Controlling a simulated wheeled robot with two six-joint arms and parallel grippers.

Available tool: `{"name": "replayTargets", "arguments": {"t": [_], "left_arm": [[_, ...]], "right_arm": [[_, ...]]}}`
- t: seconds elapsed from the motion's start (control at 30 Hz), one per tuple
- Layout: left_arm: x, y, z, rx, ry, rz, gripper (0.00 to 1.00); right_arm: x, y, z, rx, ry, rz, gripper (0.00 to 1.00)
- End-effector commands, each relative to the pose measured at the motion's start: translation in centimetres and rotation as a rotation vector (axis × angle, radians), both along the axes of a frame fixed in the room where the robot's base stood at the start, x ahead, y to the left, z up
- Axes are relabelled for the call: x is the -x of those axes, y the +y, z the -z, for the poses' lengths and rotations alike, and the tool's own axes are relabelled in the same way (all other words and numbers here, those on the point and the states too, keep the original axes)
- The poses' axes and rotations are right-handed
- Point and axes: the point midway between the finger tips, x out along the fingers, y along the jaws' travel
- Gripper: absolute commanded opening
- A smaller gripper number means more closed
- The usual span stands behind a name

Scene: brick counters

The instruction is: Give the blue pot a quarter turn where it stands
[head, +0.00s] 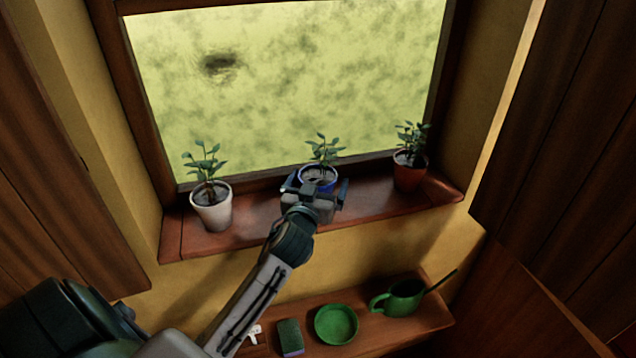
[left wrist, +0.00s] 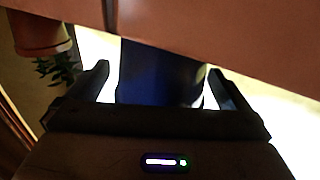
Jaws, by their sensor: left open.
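The blue pot (head: 319,186) stands upright on the window sill with a small leafy plant (head: 322,150) in it. My left gripper (head: 317,184) is at the pot's near side, open, with one finger to each side of it. In the left wrist view the dark blue pot (left wrist: 160,78) fills the space between the fingers of the left gripper (left wrist: 159,72). Bright gaps show between the pot and both fingers, so it is not clamped. The gripper hides the pot's lower front in the head view. My right gripper is not in view.
On the brown sill (head: 262,217), a white potted plant (head: 212,210) stands left and a red one (head: 409,173) right, both apart from the gripper. The window is behind. A lower shelf holds a green bowl (head: 336,325), a green pot with handle (head: 404,299) and a sponge (head: 290,337).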

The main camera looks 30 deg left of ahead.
Motion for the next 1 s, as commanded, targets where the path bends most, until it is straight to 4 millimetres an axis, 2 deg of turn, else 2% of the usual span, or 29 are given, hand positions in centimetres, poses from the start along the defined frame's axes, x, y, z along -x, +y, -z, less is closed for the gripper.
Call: {"name": "replayTargets", "arguments": {"t": [0.13,0.23,0.5,0.7,1.0], "left_arm": [[0.4,-0.1,0.3,0.001,0.003,0.000,1.00],[1.6,-0.5,0.4,0.002,0.003,0.000,1.00],[6.8,-2.3,0.5,0.001,0.001,0.001,1.00],[9.5,-3.2,0.2,0.001,0.000,0.001,1.00],[10.3,-3.4,0.0,-0.001,0.000,0.000,1.00]], "right_arm": [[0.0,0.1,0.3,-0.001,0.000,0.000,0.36],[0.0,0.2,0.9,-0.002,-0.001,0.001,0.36],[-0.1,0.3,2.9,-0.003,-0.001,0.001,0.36],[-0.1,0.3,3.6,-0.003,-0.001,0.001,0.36],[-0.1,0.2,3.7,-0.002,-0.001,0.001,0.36]]}}
